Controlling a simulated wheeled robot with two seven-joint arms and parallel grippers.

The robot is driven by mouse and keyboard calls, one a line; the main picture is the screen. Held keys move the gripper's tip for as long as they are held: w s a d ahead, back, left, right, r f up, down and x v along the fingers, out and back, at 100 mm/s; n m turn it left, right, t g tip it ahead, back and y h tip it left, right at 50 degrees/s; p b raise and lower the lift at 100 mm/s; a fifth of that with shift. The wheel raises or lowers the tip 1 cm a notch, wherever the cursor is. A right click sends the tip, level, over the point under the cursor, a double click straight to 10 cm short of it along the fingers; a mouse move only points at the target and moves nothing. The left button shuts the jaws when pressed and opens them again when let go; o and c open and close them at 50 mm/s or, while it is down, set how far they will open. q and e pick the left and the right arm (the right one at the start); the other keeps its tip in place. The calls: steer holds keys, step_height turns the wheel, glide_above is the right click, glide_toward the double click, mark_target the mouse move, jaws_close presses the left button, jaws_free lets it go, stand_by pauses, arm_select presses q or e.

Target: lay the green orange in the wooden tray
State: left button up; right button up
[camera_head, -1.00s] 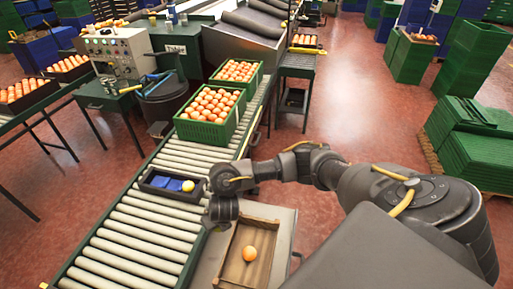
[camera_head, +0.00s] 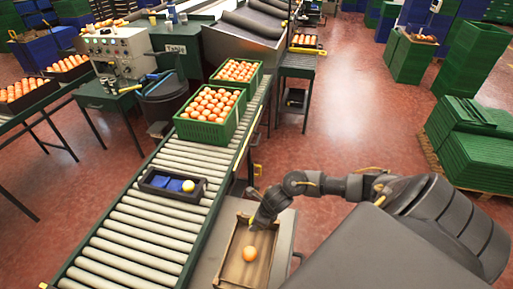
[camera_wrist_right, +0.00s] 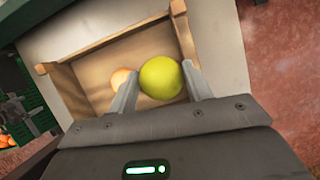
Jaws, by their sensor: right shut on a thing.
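The green orange (camera_wrist_right: 161,78) is yellow-green and sits between the two fingers of my right gripper (camera_wrist_right: 160,88), which is shut on it. In the head view my right gripper (camera_head: 253,223) is over the far end of the wooden tray (camera_head: 229,250), and the green orange cannot be made out there. The wrist view shows the fruit in front of the wooden tray (camera_wrist_right: 110,43); its exact height above the floor cannot be told. My left gripper is not in view.
The wooden tray rests on a pale stand beside the roller conveyor (camera_head: 140,225). On the rollers is a black tray (camera_head: 152,188) with blue pieces and a yellow fruit (camera_head: 188,186). Green crates of oranges (camera_head: 211,131) stand farther up the conveyor.

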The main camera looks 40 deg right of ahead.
steer(key=shift+f, duration=0.15)
step_height(320, 180, down, 6)
steer(key=b, duration=0.5)
steer(key=shift+f+b, duration=0.75)
steer(key=shift+b, duration=0.05)
steer(key=shift+w+a, duration=0.15)
steer(key=shift+w, duration=0.1)
steer(key=shift+f+b, duration=0.4)
steer(key=shift+b, duration=0.2)
stand_by(0.5)
steer(key=o, duration=1.5)
steer(key=shift+c, duration=0.2)
steer(key=shift+r, duration=0.2)
